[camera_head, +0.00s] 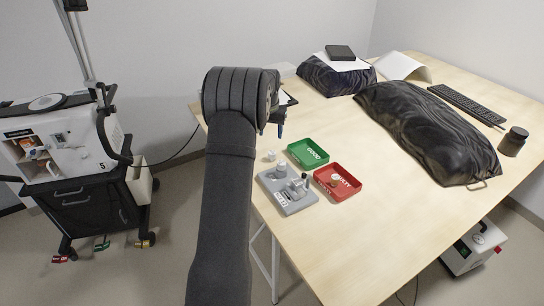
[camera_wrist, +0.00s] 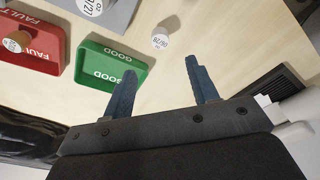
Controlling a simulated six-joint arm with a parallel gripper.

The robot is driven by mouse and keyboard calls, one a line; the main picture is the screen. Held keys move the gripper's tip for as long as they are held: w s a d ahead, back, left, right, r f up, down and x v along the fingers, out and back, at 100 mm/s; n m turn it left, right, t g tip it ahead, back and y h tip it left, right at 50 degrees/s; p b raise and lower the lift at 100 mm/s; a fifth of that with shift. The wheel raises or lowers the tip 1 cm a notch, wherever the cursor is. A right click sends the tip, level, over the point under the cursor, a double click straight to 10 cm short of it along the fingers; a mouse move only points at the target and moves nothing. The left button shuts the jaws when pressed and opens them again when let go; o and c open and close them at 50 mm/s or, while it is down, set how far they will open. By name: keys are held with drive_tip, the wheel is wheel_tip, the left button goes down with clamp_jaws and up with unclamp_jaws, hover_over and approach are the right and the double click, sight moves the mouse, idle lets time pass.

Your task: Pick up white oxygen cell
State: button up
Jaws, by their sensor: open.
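A small white oxygen cell (camera_head: 271,155) stands alone on the wooden table, left of the green tray and beside the grey fixture. It also shows in the wrist view (camera_wrist: 160,39), with a dated label on top, ahead of my fingertips. My gripper (camera_wrist: 161,70) is open and empty, its two blue fingers spread apart, with the cell beyond the gap between them and not touched. In the head view my gripper (camera_head: 280,130) hangs above the table's left edge, partly hidden by my arm.
A green GOOD tray (camera_head: 308,152) looks empty. A red FAULTY tray (camera_head: 338,182) holds a cell with a brownish side (camera_wrist: 17,42). The grey fixture (camera_head: 288,192) carries several parts, including a white-topped dated cell (camera_wrist: 90,6). Dark draped forms (camera_head: 425,130) lie further right.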

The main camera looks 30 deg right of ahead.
sight(272, 152)
drive_tip(key=f, duration=0.4)
drive_tip(key=w+d+f, duration=0.1)
drive_tip(key=f, duration=0.7)
drive_tip(key=shift+w+d, duration=0.2)
drive_tip(key=shift+d, duration=0.05)
drive_tip(key=shift+r, duration=0.1)
drive_tip(key=c, duration=1)
drive_tip(key=shift+c, duration=0.3)
